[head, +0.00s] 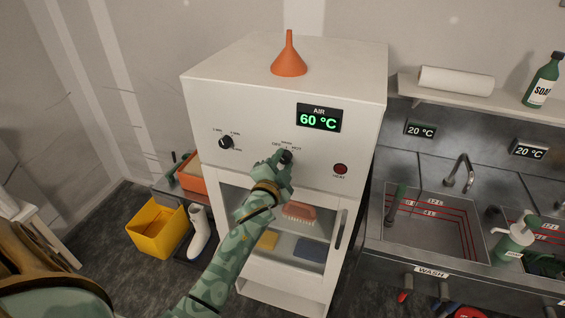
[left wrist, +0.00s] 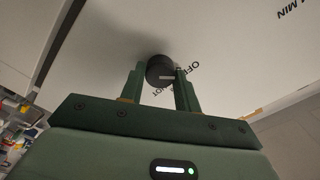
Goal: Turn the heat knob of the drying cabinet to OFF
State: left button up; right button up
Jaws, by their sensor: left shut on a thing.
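In the left wrist view the knob (left wrist: 160,68) sits between the two green fingers. A pale pointer line shows on it; which label it points to I cannot tell. My right gripper is not in view.
A timer knob (head: 225,142) is left of the heat knob, and a red lamp (head: 340,169) is right. An orange funnel (head: 289,62) stands on top. Sinks (head: 430,215) are at the right. A yellow bin (head: 158,232) stands on the floor at the left.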

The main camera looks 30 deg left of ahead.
pick_arm(q)
jog(key=o, duration=1)
jog(key=shift+s, duration=0.1)
jog(key=b+v, duration=0.1)
jog(key=v, duration=1.5)
jog(key=shift+d+b, duration=0.15)
jog(key=shift+b, duration=0.2)
